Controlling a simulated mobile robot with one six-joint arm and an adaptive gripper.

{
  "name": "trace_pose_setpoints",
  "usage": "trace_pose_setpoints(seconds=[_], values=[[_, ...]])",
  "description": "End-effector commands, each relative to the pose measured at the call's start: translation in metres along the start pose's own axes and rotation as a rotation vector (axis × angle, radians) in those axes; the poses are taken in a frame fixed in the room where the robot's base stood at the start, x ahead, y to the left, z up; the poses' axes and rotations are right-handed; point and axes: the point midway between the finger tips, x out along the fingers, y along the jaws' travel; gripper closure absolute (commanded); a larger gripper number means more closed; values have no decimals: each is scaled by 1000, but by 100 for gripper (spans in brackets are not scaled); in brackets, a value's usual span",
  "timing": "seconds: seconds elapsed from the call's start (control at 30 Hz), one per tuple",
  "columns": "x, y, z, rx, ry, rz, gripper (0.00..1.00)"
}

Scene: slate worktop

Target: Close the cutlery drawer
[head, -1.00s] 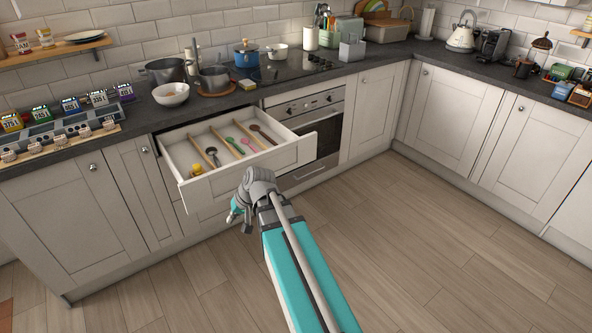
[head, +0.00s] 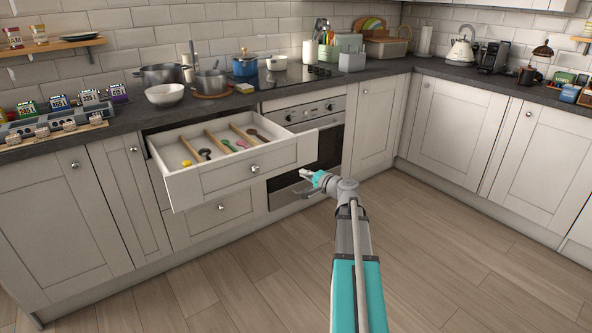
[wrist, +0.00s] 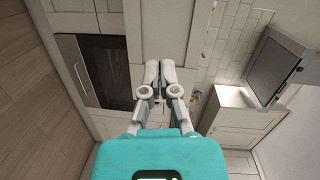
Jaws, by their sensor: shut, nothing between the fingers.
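The cutlery drawer (head: 288,150) stands well open below the worktop in the head view. Its pale front panel has a round metal knob (head: 254,169). Inside are wooden dividers and several utensils, among them a black spoon (head: 205,153), a green one and a pink one. My gripper (head: 306,174) is just right of the drawer front's right end in the head view, apparently apart from it. In the wrist view my gripper (wrist: 159,66) has its two fingers together with nothing between them. The gap between fingertips and drawer front is hard to judge.
The oven (head: 318,145) is right of the drawer, behind my gripper. A closed lower drawer (head: 218,218) is underneath. Pots and a white bowl (head: 165,95) stand on the worktop (head: 215,108) above. The wooden floor (head: 440,240) in front is clear.

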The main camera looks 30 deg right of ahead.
Motion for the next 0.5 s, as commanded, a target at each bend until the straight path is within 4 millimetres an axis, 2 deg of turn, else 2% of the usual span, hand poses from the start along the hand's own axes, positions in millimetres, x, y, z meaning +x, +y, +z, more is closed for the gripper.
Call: trace_pose_setpoints(seconds=[0.03, 0.1, 0.2, 0.3, 0.5], values=[[-4, 10, -16, 22, 32, -22, 100], [-11, 13, -32, 48, 69, -49, 100], [-18, 14, -47, 74, 104, -76, 100], [-21, 14, -54, 87, 121, -89, 100], [-22, 13, -55, 90, 124, -93, 100]])
